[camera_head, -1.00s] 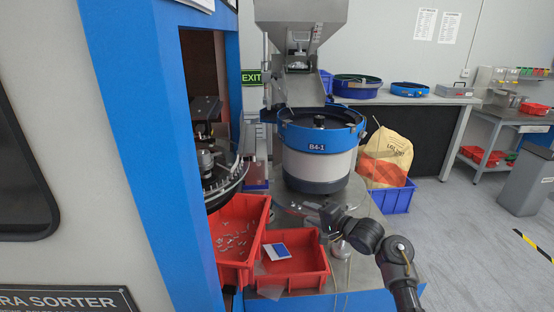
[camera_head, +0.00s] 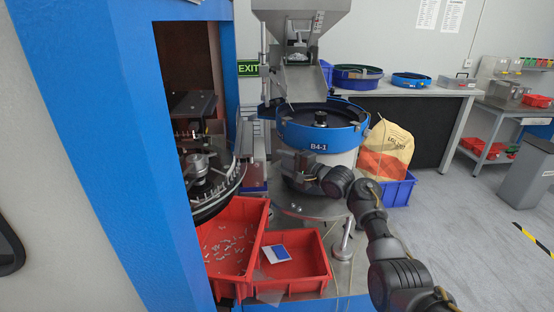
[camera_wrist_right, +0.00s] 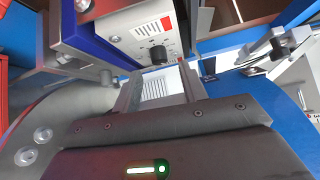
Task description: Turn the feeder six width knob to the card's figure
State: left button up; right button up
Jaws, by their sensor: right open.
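A small black knob (camera_wrist_right: 158,55) sticks out of a pale control panel (camera_wrist_right: 140,45) in the right wrist view. My right gripper (camera_wrist_right: 160,88) is open, with one finger on each side of a lined white label or card (camera_wrist_right: 156,83). The knob lies just beyond the fingertips, and I see no contact. In the head view my right gripper (camera_head: 290,165) is in front of the blue-rimmed feeder bowl (camera_head: 318,147) marked B4-1; its fingertips are hard to make out. The knob is not visible there. My left gripper is not in view.
Two red bins, one with small parts (camera_head: 232,285) and one holding a blue-and-white card (camera_head: 297,292), stand below the bowl. A dark round disc unit (camera_head: 215,195) is at the left in the blue cabinet. A sack (camera_head: 388,150) in a blue crate stands at the right.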

aim_at(269, 157)
jog(key=shift+x, duration=1.45)
jog(key=shift+f, duration=0.1)
grip_shut()
